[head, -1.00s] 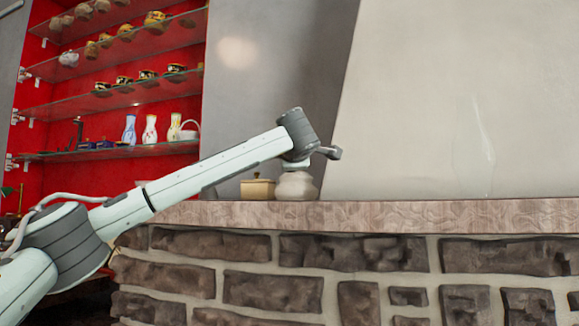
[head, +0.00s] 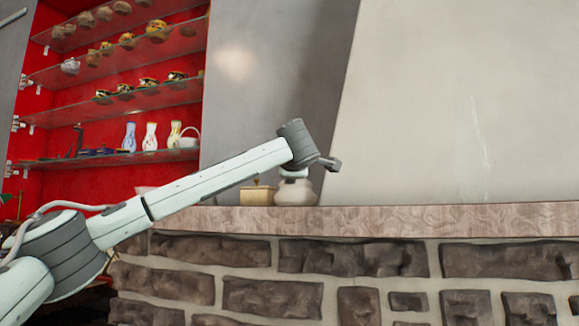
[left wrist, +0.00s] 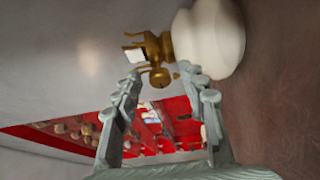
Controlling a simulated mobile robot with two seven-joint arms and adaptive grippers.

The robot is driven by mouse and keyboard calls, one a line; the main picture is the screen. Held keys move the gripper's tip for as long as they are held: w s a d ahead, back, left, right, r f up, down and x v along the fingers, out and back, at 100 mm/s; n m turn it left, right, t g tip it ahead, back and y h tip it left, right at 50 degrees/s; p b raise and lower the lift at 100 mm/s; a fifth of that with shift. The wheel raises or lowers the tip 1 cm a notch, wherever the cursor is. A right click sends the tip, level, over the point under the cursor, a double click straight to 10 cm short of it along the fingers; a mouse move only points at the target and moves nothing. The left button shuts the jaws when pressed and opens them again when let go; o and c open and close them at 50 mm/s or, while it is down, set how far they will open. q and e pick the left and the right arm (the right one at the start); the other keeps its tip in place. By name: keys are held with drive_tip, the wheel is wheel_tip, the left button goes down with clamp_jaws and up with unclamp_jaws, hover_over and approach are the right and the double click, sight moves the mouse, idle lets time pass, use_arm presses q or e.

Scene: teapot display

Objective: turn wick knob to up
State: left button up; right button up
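The lamp has a rounded white base (left wrist: 208,40) with a brass burner (left wrist: 155,47); it lies sideways in the left wrist view. A small round brass wick knob (left wrist: 160,77) sticks out from the burner. My left gripper (left wrist: 163,76) is open, with its fingertips on either side of the knob; I cannot tell whether they touch it. In the head view the pale lamp base (head: 295,192) stands on the mantel, with its top hidden behind my left wrist. My right gripper is not in view.
The stone mantel (head: 450,218) tops a brick fireplace. A tan lidded pot (head: 257,195) stands just left of the lamp. Red-backed glass shelves (head: 110,158) with teapots and vases are at the left. The mantel right of the lamp is clear.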

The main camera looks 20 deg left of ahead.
use_arm(q)
drive_tip(key=shift+s, duration=0.1)
drive_tip(key=v, duration=1.2)
drive_tip(key=shift+f, duration=0.1)
